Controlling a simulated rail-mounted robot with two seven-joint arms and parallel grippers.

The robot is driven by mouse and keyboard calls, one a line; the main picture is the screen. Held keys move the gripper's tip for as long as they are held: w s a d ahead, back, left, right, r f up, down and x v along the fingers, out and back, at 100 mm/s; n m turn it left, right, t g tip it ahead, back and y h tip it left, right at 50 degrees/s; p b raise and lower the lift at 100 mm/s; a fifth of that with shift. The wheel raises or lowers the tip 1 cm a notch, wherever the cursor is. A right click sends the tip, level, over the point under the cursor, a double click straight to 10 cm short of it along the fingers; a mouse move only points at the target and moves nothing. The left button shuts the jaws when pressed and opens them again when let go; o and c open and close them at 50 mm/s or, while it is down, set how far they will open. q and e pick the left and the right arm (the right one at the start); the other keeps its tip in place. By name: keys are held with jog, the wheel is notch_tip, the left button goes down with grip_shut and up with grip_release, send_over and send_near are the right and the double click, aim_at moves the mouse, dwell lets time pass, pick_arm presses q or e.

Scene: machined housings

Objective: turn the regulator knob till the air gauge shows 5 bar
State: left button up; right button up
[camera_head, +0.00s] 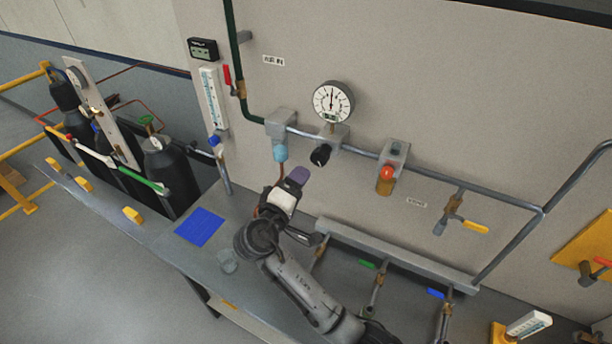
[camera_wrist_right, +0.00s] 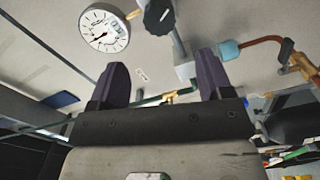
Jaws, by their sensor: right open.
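The round white air gauge (camera_head: 333,101) is on the wall pipe, and its needle points roughly straight up in the head view. I cannot read its figures for certain. It also shows tilted in the right wrist view (camera_wrist_right: 103,28). The black regulator knob (camera_head: 320,155) sits just below the gauge, and it shows at the top of the right wrist view (camera_wrist_right: 158,16). My right gripper (camera_head: 297,177) has purple fingers and is below and left of the knob, apart from it. Its fingers (camera_wrist_right: 161,78) are spread with nothing between them. My left gripper is not in view.
A blue-bowled filter (camera_head: 280,150) hangs left of the knob, close to my right gripper. A red-buttoned valve (camera_head: 386,173) is to the right. A grey manifold with several handled valves runs below. A blue sheet (camera_head: 199,227) lies on the bench.

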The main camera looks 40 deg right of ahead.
jog(key=shift+v, duration=1.15)
jog(key=s+a+f+m+t+y, duration=0.1)
jog(key=s+a+f+t+y, duration=0.4)
jog(key=y, duration=0.9)
jog(key=s+f+g+y, duration=0.1)
jog(key=s+f+g, duration=0.2)
jog(key=s+f, duration=0.55)
jog(key=s+f+g+y, duration=0.1)
jog(key=s+f+g, duration=0.3)
jog(key=s, duration=0.8)
jog(key=s+f+g, duration=0.2)
jog(key=s+f, duration=0.6)
jog(key=s, duration=0.2)
notch_tip(320, 180, up, 14)
jog(key=p, duration=1.4)
jog(key=shift+w+d+n, duration=0.25)
jog(key=shift+w+n, duration=0.05)
jog(key=shift+n, duration=0.1)
